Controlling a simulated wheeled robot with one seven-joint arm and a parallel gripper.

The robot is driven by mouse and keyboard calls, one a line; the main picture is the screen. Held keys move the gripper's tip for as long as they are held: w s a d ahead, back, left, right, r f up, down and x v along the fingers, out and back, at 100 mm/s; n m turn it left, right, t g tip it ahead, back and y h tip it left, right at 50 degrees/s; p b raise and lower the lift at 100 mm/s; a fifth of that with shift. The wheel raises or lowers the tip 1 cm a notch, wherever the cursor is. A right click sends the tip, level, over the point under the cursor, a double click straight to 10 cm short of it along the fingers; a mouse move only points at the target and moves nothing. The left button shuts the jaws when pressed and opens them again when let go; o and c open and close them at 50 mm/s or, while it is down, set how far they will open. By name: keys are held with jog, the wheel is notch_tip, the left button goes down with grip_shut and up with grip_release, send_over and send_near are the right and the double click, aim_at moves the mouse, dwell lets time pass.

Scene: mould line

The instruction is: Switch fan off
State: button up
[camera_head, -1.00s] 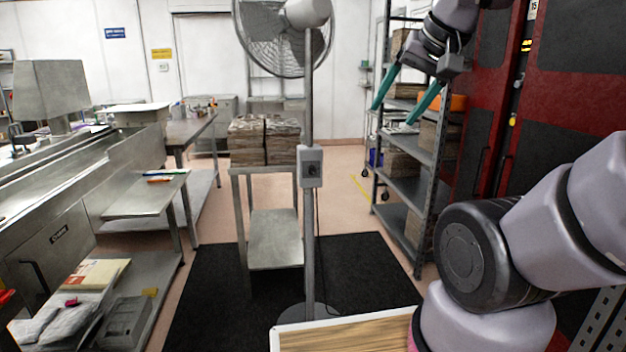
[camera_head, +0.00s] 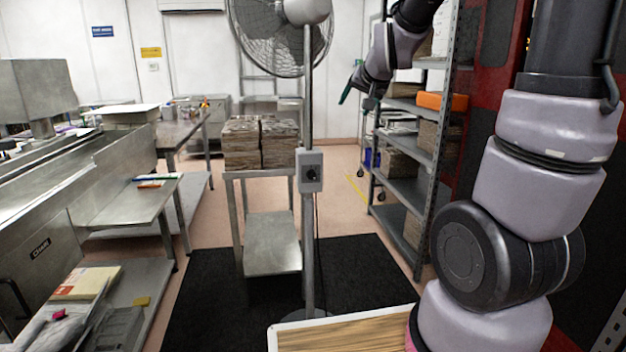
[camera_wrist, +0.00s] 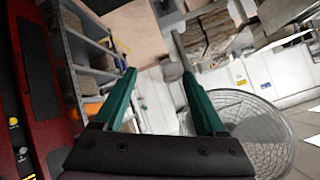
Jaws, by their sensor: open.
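The pedestal fan (camera_head: 290,30) stands upright on a black mat, its grey pole rising past a small table. A grey switch box (camera_head: 309,170) with a dark round knob is fixed to the pole at mid height. The fan's wire cage also shows tilted at the lower right of the wrist view (camera_wrist: 245,130). My gripper (camera_head: 352,92) is up to the right of the pole, apart from the switch box and higher than it. In the wrist view the two green fingers of my gripper (camera_wrist: 155,82) are spread with nothing between them.
A steel table (camera_head: 272,245) with stacked bundles (camera_head: 262,143) stands just left of the pole. A grey shelf rack (camera_head: 400,180) with boxes and an orange bin (camera_head: 441,101) is at the right. Steel benches line the left. The black mat (camera_head: 350,262) is clear right of the pole.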

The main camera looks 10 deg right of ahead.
jog(key=w+f+t+h, duration=0.1)
jog(key=w+f+t, duration=0.1)
jog(key=w+f, duration=0.65)
jog(key=n+t, duration=0.1)
jog(key=t, duration=0.3)
send_near(312, 176)
jog(key=d+r, duration=0.3)
jog(key=r, duration=0.3)
notch_tip(312, 176, down, 7)
jog(key=s+a+n+t+y, duration=0.1)
jog(key=s+a+n, duration=0.1)
jog(key=w, duration=1)
jog(key=shift+w+a, duration=0.2)
jog(key=shift+a, duration=0.15)
grip_shut()
